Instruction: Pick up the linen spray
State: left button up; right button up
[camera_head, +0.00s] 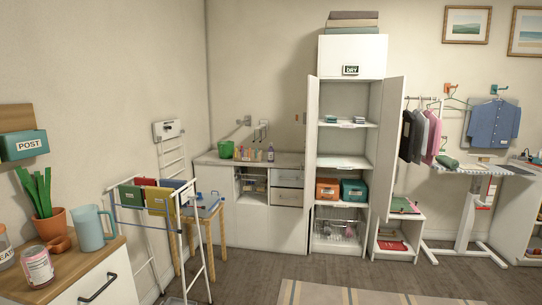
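A small bottle with a light purple body (271,153) stands upright at the back of the grey counter (285,160). It may be the linen spray, but it is too small to read. Several small coloured items (250,154) stand in a row to its left, with a green container (226,149) at the far left. Neither of my grippers is in view.
An open white cabinet (384,130) stands right of the counter. A wooden-topped cabinet (85,262) is at front left.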

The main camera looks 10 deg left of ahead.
aim_at(270, 150)
jog(key=i+u, duration=0.3)
jog(key=i, duration=2.1)
jog(key=j, duration=0.1)
